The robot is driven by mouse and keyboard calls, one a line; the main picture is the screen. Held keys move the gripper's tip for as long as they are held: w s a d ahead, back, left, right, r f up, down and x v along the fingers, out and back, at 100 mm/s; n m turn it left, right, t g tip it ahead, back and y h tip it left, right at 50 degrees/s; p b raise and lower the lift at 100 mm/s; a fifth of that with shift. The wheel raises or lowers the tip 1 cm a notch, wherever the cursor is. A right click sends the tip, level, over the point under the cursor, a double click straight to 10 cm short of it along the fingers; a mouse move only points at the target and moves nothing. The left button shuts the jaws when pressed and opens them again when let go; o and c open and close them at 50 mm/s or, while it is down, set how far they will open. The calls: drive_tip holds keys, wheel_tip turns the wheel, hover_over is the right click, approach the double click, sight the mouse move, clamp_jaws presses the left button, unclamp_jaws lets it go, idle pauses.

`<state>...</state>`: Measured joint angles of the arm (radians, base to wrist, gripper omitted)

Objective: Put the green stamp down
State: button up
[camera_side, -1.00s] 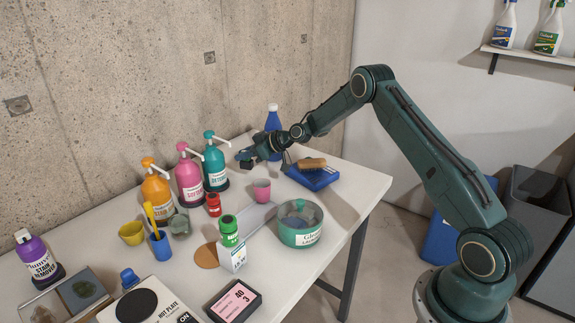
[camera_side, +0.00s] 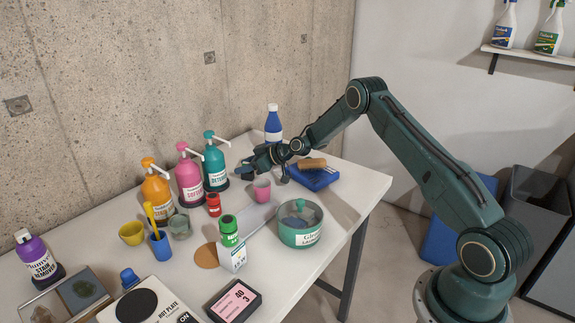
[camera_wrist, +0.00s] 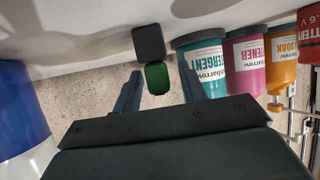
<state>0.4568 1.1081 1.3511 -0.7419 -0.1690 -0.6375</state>
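The green stamp (camera_wrist: 157,77) shows in the wrist view as a rounded green part joined to a dark block (camera_wrist: 148,42), which overlaps the white tabletop. My gripper (camera_wrist: 160,78) has its fingers apart on either side of the green part, with a visible gap on each side. In the side view my gripper (camera_side: 243,170) is low over the back of the table, right of the teal pump bottle (camera_side: 215,166). The stamp is too small and dark there to make out. Whether its block touches the table is unclear.
A pink cup (camera_side: 262,189) stands just in front of my gripper. A blue bottle (camera_side: 273,125) stands behind it and a blue tray (camera_side: 316,178) with a brown-topped item is to the right. A green pot (camera_side: 300,236) stands nearer the front. Pink and orange pump bottles line the wall.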

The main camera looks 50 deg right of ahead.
idle(0.3)
drive_tip(key=shift+r, duration=0.2)
drive_tip(key=v, duration=1.2)
idle(0.5)
drive_tip(key=s+a+r+g+h, duration=0.2)
drive_tip(key=s+a+r+g, duration=0.2)
drive_tip(key=s+a+r, duration=1.15)
drive_tip(key=s+a+r+m+g+h, duration=0.1)
drive_tip(key=s+m, duration=0.1)
drive_tip(key=s, duration=1)
drive_tip(key=s+a+r+m+g+h, duration=0.1)
drive_tip(key=s+r+m, duration=0.1)
drive_tip(key=s, duration=1)
drive_tip(key=shift+s+a+r+m+h, duration=0.2)
drive_tip(key=shift+s+r+m+h, duration=0.1)
drive_tip(key=shift+h, duration=0.1)
